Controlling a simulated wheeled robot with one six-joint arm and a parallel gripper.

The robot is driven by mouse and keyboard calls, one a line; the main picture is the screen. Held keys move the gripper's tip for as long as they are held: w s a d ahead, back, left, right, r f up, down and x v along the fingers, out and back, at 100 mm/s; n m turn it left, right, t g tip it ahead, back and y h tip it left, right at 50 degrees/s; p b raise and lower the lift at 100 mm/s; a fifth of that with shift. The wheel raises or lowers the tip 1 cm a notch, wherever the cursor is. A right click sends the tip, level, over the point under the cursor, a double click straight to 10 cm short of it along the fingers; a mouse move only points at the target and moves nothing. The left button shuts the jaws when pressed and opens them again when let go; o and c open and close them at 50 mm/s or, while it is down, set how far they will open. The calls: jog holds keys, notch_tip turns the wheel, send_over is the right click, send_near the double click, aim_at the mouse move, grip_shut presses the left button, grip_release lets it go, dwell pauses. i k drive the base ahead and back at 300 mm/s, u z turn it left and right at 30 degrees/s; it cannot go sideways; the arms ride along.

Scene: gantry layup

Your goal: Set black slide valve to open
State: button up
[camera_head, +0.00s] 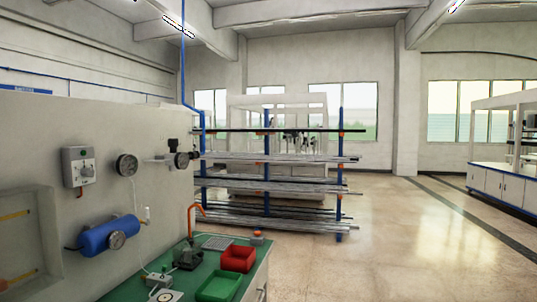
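A fitting with black parts (182,160) sticks out near the right end of the pale wall panel (100,125), at the end of a short light pipe. A small black knob stands on top of it. A dark block-like device (187,256) sits on the green bench top below. I cannot tell which of these is the black slide valve, or whether it is set open or shut; they are too small. My gripper is not in view.
The panel also carries a grey switch box (79,167), a gauge (126,165) and a blue cylinder (109,236). A red bin (238,258) and a green bin (219,286) sit on the bench. A pipe rack (267,180) stands behind. The floor (420,240) at right is clear.

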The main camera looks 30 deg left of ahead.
aim_at(196, 154)
jog(key=z, duration=0.05)
jog(key=i, duration=1.3)
jog(key=u, duration=0.85)
jog(key=i, duration=0.85)
jog(key=u, duration=0.95)
